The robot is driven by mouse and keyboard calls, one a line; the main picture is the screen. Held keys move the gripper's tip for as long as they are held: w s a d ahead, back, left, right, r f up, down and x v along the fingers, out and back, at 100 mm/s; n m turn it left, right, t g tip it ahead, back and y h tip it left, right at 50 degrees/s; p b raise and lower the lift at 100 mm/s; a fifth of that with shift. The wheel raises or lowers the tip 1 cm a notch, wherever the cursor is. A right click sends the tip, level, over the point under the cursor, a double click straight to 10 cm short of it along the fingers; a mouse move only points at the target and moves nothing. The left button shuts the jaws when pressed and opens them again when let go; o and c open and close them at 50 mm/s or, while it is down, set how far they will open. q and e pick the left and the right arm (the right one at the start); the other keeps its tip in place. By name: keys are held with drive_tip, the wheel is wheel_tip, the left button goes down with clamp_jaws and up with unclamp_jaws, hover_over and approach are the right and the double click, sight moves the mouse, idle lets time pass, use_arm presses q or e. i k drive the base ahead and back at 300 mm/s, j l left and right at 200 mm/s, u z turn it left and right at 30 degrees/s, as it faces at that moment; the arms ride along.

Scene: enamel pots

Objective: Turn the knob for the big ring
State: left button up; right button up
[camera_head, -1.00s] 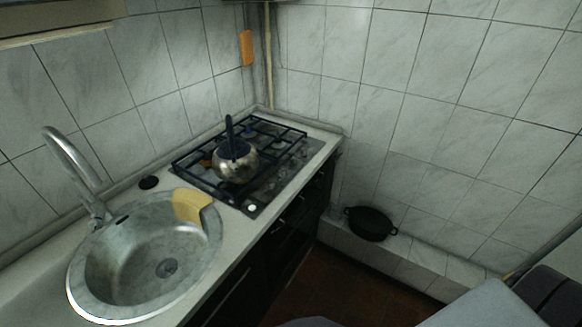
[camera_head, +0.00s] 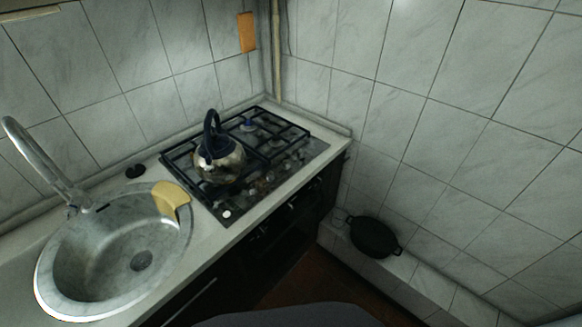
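The gas hob (camera_head: 318,147) is set in the counter, with black grates over its rings. Several small knobs (camera_head: 268,178) show dimly along its front right side; I cannot tell which belongs to the big ring or how each is turned. A round white spot (camera_head: 227,214) lies at the hob's near front corner. A metal kettle (camera_head: 222,165) with a dark handle stands on the near part of the grates and hides the ring under it. Neither of my grippers is in view.
A round sink (camera_head: 60,270) with a tap (camera_head: 40,160) and a yellow corner piece (camera_head: 171,197) lies left of the hob. A black pan (camera_head: 374,237) rests on a low tiled ledge at the right. Tiled walls close in the back and right.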

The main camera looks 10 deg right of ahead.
sight(272, 178)
drive_tip(key=i+l, duration=0.1)
drive_tip(key=l, duration=0.25)
drive_tip(key=i+l+z, duration=0.15)
drive_tip(key=l, duration=0.15)
drive_tip(key=i+l, duration=0.15)
drive_tip(key=l, duration=0.15)
drive_tip(key=i+l+z, duration=0.15)
drive_tip(key=l, duration=0.2)
